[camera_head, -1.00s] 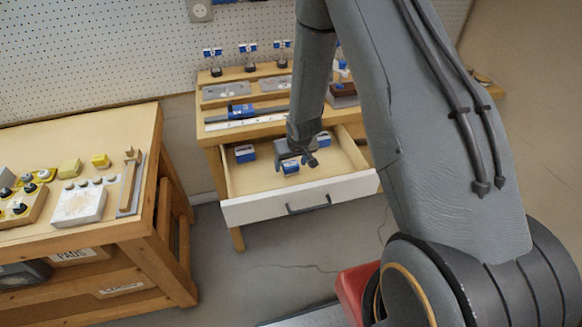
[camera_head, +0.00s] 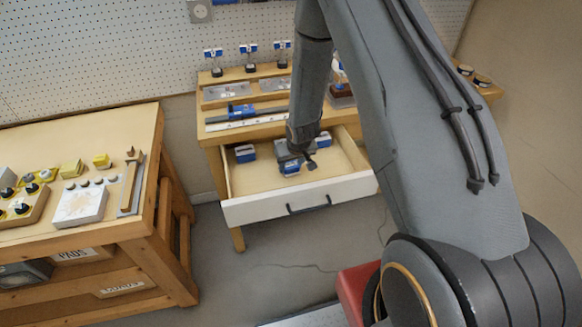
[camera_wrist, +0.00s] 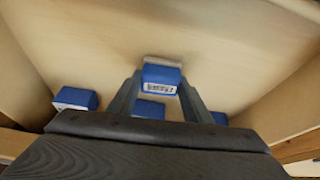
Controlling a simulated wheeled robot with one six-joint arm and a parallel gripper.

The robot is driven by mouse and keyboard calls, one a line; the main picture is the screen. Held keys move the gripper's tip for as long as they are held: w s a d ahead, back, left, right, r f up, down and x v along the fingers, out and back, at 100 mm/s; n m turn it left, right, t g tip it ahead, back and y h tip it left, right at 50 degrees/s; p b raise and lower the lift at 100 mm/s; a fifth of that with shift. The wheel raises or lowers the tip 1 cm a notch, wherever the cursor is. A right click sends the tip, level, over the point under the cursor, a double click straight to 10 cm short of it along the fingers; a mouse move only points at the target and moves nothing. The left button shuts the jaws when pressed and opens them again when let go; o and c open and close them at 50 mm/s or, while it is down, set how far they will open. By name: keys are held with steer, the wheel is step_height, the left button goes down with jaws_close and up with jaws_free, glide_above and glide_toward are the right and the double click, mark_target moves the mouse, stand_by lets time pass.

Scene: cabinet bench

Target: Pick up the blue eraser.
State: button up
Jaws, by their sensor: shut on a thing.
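Inside the open drawer (camera_head: 245,210) are several similar blue blocks with pale sides. My gripper (camera_head: 294,163) points down into the drawer and is shut on one of them, a blue eraser (camera_head: 291,169). In the wrist view the eraser (camera_wrist: 161,77) sits between the fingertips of my gripper (camera_wrist: 160,82), with its printed pale label visible. Whether it touches the drawer floor is unclear. Another blue block (camera_wrist: 148,109) shows nearer the palm, partly hidden.
One blue block (camera_head: 245,153) lies at the drawer's back left, another (camera_head: 323,138) at its back right. The bench top (camera_head: 215,112) above holds tools and a ruler. A second bench (camera_head: 110,125) stands left.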

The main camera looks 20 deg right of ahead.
mark_target(291, 164)
steer(key=shift+r, duration=0.15)
step_height(291, 164, up, 8)
steer(key=shift+r+p, duration=0.15)
steer(key=shift+p, duration=0.15)
steer(key=shift+r+p, duration=0.6)
steer(key=shift+r, duration=0.1)
